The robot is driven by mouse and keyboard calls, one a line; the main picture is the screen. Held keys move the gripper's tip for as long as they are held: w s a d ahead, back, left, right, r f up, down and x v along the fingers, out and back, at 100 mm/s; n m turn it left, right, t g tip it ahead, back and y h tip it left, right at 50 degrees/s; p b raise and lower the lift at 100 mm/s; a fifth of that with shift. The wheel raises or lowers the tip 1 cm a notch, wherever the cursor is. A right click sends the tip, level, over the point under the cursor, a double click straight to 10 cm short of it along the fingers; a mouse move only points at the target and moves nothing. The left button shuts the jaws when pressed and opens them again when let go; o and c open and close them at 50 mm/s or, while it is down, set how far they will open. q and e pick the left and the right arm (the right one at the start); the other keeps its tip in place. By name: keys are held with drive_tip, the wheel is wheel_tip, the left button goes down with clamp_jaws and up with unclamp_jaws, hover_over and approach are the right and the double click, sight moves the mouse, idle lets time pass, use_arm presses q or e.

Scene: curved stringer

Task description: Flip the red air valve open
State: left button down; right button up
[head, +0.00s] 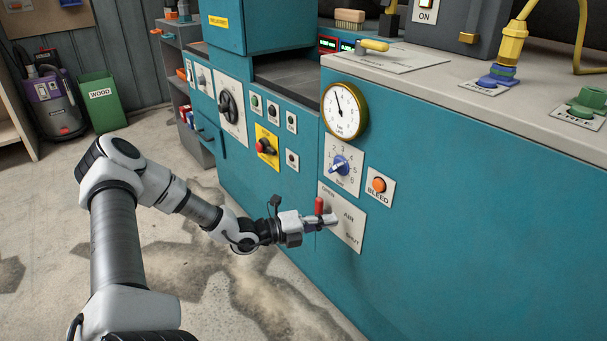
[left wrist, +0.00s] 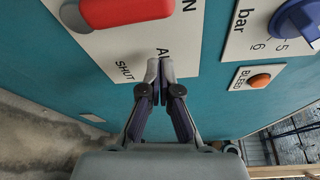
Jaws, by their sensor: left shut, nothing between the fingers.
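The red air valve handle (head: 319,206) is on a white plate (head: 350,228) low on the teal cabinet. The plate is marked OPEN at its upper left, AIR at the middle and SHUT at the lower right. In the head view the handle stands upright near the OPEN side; its exact setting is unclear. My left gripper (head: 333,219) is shut and empty, just below and beside the handle. In the left wrist view, its closed fingertips (left wrist: 159,66) are over the plate, covering part of AIR, with the red handle (left wrist: 128,10) apart at the upper left.
Above the plate are an orange BLEED button (head: 379,184), a blue bar knob (head: 339,165) and a round gauge (head: 345,111). A yellow plate with a red knob (head: 266,146) is further left. The floor left of the cabinet is clear around my arm.

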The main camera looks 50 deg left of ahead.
use_arm(q)
drive_tip(key=p+v, duration=0.7)
drive_tip(key=v, duration=0.3)
drive_tip(key=shift+f+p, duration=0.3)
drive_tip(key=shift+f, duration=0.05)
drive_tip(key=shift+s+f, duration=0.1)
